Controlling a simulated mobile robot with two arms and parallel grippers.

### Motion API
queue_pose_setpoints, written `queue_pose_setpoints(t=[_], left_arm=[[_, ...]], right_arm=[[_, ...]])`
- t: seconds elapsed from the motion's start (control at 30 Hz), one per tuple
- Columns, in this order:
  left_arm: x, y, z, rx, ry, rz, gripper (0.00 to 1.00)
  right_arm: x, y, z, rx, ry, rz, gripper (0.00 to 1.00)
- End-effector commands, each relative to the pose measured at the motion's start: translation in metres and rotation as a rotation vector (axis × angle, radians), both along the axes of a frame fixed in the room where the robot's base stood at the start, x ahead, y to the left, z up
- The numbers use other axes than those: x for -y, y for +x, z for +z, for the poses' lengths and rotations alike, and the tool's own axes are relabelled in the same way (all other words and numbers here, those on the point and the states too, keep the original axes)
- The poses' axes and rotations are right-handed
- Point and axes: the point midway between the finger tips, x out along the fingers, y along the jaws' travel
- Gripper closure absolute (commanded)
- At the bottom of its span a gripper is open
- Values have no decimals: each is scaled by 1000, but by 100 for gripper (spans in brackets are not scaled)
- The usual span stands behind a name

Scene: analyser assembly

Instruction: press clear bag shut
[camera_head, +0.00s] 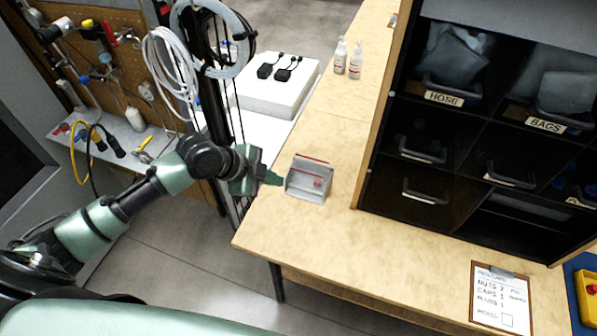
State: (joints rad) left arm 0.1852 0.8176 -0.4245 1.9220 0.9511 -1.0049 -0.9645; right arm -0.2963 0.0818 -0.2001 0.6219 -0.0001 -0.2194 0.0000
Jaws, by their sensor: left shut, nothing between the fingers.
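The clear bag appears to be the small greyish see-through item (308,181) on the wooden table, near its left edge. A thin red line runs along its top edge and red marks show on its front. My left gripper (274,178) is shut and empty, just left of the bag's upper left side. I cannot tell whether its tip touches the bag. Whether the bag's top is sealed is too small to tell. My right gripper is not in view.
A black shelf unit (368,178) with labelled bins stands right of the bag. Two white bottles (355,60) stand farther back on the table. A clipboard (501,298) lies at the front right. The tabletop (330,235) in front of the bag is clear.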

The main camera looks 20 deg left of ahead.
Motion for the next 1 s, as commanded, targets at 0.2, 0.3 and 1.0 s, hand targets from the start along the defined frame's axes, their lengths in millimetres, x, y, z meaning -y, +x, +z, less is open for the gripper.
queue_pose_setpoints(t=[0.2, 0.3, 1.0], left_arm=[[18, 18, -27, -4, -7, 4, 100], [27, 29, -44, -4, -8, 5, 100], [41, 84, -66, -1, -2, 4, 100]], right_arm=[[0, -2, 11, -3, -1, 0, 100], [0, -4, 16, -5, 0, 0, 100], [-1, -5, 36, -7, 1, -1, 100]])
